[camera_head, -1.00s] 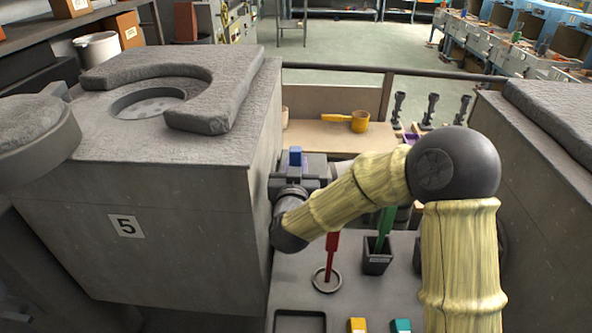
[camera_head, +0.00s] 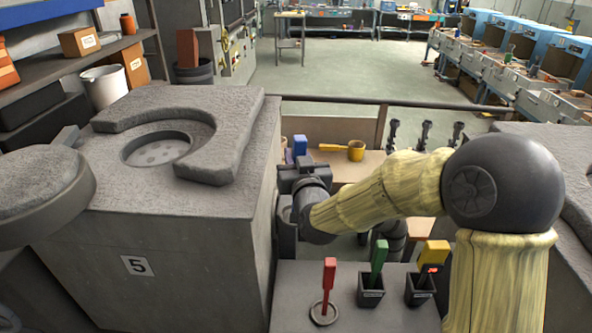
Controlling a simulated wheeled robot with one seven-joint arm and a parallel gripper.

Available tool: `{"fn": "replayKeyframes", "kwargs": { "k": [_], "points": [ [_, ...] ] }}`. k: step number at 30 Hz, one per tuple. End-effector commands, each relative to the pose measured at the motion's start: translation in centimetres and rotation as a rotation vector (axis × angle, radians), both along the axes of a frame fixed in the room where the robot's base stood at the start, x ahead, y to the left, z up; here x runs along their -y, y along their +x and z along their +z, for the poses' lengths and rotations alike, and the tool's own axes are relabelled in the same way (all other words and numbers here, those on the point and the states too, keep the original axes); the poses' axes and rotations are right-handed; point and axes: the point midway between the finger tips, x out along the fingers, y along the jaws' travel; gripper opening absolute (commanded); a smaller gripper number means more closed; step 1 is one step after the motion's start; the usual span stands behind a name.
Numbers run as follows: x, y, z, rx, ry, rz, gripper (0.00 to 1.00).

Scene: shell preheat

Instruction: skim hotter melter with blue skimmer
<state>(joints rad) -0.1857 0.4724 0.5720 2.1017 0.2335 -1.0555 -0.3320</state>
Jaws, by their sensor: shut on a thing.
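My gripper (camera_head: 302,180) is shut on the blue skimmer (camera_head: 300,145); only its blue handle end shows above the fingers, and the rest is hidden. The gripper is just right of the melter marked 5 (camera_head: 185,235), near its upper right edge. That melter's round opening (camera_head: 157,149) is uncovered, with a pale grey, spotted surface inside. Its round lid (camera_head: 40,190) is swung out to the left. Another melter (camera_head: 570,170) is partly in view at the right edge. I see no heat reading on either.
A red-handled tool (camera_head: 329,275) stands in a ring, a green one (camera_head: 378,258) and a yellow one (camera_head: 432,256) in dark holders on the bench below my arm. A yellow ladle (camera_head: 355,151) lies behind. A raised collar (camera_head: 215,160) curves around the opening's back and right.

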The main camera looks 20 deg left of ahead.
Motion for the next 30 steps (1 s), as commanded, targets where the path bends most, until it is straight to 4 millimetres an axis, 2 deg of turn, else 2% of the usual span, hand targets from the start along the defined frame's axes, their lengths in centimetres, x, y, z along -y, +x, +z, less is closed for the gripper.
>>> {"fn": "replayKeyframes", "kwargs": {
  "k": [1,3,12,18,21,24,30],
  "points": [
    [0.2,0.0,3.1,0.008,0.007,0.025,0.03],
    [0.4,0.0,5.4,0.011,0.017,0.068,0.03],
    [1.5,-0.6,14.3,0.016,0.068,0.234,0.03],
    [2.7,-1.2,19.4,0.015,0.103,0.326,0.03],
    [3.2,-1.4,20.9,0.015,0.117,0.356,0.03],
    [3.5,-1.6,21.6,0.014,0.125,0.373,0.03],
    [3.6,-1.6,21.5,0.015,0.129,0.380,0.03]
  ]
}}
